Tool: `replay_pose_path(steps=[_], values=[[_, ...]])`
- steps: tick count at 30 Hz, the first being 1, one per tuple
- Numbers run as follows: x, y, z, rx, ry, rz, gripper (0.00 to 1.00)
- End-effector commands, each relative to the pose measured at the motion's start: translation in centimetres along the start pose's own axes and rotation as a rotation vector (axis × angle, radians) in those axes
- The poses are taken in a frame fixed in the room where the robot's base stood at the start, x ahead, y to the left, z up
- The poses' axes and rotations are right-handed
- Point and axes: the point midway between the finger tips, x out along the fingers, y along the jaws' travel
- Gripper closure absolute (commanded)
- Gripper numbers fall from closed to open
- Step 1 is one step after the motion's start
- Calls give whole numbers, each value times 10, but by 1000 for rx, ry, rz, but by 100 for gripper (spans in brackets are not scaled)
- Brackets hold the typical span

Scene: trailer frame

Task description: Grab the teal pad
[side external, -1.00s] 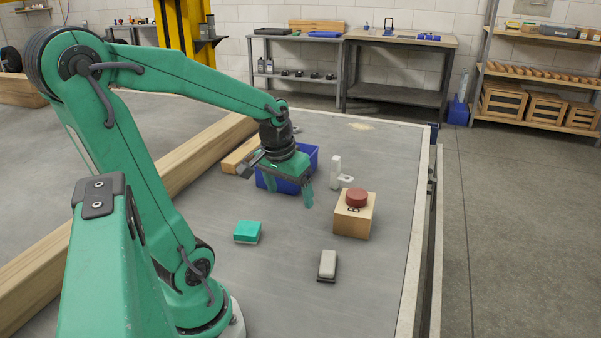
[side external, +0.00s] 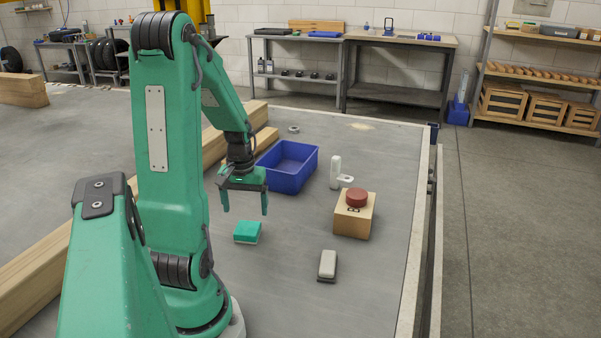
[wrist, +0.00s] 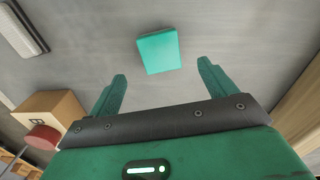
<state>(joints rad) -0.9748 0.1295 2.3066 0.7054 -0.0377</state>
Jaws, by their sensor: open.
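The teal pad (side external: 247,230) is a small block with a teal top and a pale lower layer. It lies flat on the grey trailer deck, close to my arm's base. In the wrist view the teal pad (wrist: 158,51) lies beyond my fingertips, roughly centred between them. My gripper (side external: 244,210) is open and points down above the pad, apart from it, with nothing between its fingers. In the wrist view both fingers of my gripper (wrist: 161,68) are spread and empty.
A blue bin (side external: 289,180) stands behind the pad. A wooden box (side external: 353,222) with a red button (side external: 357,197) and a white bracket (side external: 336,172) are to the right. A grey-white block (side external: 327,264) lies front right. A long timber (side external: 40,277) lies left. Deck around the pad is clear.

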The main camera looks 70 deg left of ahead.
Motion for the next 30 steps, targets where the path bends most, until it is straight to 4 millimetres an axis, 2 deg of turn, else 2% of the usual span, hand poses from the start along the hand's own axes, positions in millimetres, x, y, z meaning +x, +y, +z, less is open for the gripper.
replay_pose_path(steps=[10, 22, 30], values=[[22, 0, 0, 2, -2, 0, 16], [30, 0, 0, 2, -2, 0, 16], [55, -1, 0, 2, -4, 0, 16]])
